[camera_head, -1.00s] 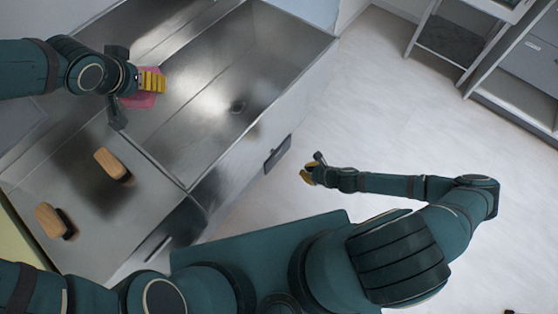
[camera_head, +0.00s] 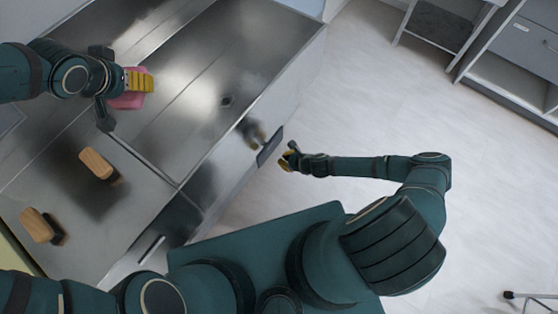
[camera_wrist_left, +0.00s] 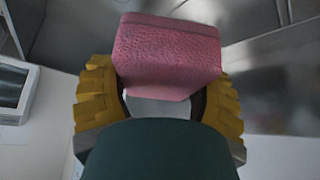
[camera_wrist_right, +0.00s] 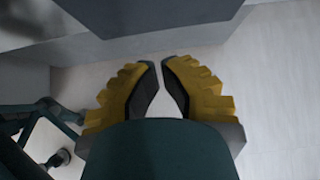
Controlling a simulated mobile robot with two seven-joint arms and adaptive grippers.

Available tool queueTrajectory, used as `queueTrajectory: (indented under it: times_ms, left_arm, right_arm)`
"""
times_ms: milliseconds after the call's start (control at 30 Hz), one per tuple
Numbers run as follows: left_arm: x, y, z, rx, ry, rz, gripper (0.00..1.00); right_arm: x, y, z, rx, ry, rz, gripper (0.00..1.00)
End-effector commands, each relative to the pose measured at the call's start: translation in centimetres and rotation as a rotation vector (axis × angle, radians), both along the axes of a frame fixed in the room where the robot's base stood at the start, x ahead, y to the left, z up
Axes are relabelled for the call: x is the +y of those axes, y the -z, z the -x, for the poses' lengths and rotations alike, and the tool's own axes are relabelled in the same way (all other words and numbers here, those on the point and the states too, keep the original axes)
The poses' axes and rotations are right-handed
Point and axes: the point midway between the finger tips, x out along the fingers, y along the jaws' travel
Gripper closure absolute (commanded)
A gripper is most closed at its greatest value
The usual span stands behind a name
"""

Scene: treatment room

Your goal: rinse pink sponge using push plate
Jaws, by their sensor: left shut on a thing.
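The pink sponge (camera_head: 128,98) is held in my left gripper (camera_head: 140,82), above the steel sink at its left part. In the left wrist view the sponge (camera_wrist_left: 168,55) sits between the yellow fingers, dry or wet I cannot tell. The push plate (camera_head: 270,147) is a dark panel on the sink's front face. My right gripper (camera_head: 288,158) is just in front of the plate, seemingly a little apart from it. In the right wrist view its fingertips (camera_wrist_right: 160,65) nearly meet, with nothing between them, and a dark panel (camera_wrist_right: 150,14) is ahead.
The steel sink (camera_head: 190,105) has a drain (camera_head: 227,100). Two wooden-backed brushes (camera_head: 96,163) (camera_head: 38,226) lie on the steel counter at the left. Grey shelving (camera_head: 500,60) stands at the upper right. The floor (camera_head: 400,120) to the right is clear.

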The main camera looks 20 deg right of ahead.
Motion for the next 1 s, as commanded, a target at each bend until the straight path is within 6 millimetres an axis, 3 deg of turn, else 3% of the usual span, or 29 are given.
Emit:
queueTrajectory:
  times_ms: [33, 300, 767, 1000]
  left_arm:
    - [0.0, 0.4, 0.0, 0.000, 0.000, 0.000, 0.74]
    - [0.0, 0.4, 0.0, 0.000, 0.000, 0.000, 0.74]
    - [0.0, 0.4, 0.0, 0.000, 0.000, 0.000, 0.74]
    - [0.0, 1.4, 0.0, 0.000, 0.000, 0.000, 0.74]
  right_arm:
    - [0.6, 0.8, -0.5, 0.000, -0.002, 0.001, 1.00]
    - [2.4, 0.3, -3.1, -0.001, -0.002, 0.000, 1.00]
    - [2.7, 0.3, -3.5, -0.001, 0.000, -0.001, 1.00]
    - [4.3, 0.5, -5.5, -0.002, -0.003, 0.001, 1.00]
